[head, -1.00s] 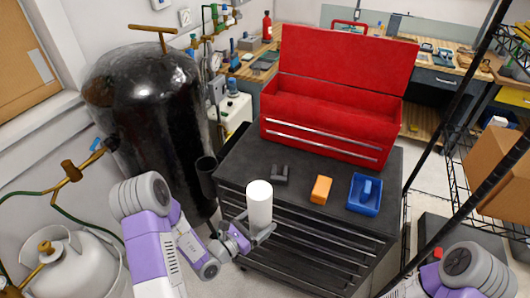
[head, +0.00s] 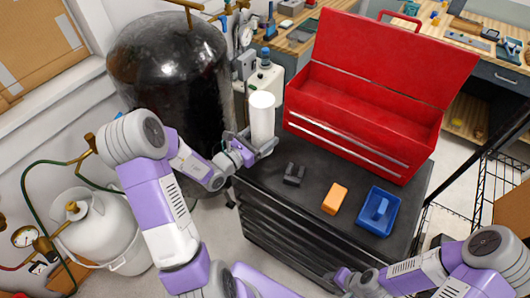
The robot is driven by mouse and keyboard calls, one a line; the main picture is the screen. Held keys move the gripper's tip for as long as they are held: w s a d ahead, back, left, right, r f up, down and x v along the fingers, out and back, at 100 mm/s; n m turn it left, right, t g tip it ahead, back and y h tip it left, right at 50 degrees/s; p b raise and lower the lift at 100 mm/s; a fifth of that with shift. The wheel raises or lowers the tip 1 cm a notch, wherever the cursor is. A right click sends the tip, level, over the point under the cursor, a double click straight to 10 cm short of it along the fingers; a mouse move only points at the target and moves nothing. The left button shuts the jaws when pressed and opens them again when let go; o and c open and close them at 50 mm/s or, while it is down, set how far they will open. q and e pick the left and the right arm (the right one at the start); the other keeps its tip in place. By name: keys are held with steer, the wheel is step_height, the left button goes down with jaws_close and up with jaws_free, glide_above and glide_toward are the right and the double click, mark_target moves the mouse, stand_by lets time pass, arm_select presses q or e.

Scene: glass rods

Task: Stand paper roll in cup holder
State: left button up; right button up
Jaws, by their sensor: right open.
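The white paper roll (head: 262,118) is upright in my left gripper (head: 260,145), which is shut around its lower part. Gripper and roll are at the left back corner of the black tool cart (head: 300,215), in front of the red chest's left end. The dark cup holder on the cart's left side cannot be made out now; my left gripper and wrist cover that area. I cannot tell whether the roll is over it. My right gripper (head: 343,279) is open and empty, low at the cart's front.
On the cart top are a black block (head: 293,174), an orange block (head: 334,198) and a blue tray (head: 378,211). The open red tool chest (head: 362,108) stands at the back. A black tank (head: 172,75) stands close to the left arm.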

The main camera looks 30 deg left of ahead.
arm_select(q)
step_height(320, 180, down, 8)
steer(key=shift+r+b, duration=0.15)
steer(key=shift+b, duration=0.4)
steer(key=shift+f, duration=0.35)
steer(key=shift+r, duration=0.1)
steer(key=o, duration=1.1)
steer(key=shift+f, duration=0.2)
steer(key=shift+r, duration=0.15)
steer(key=v, duration=1.2)
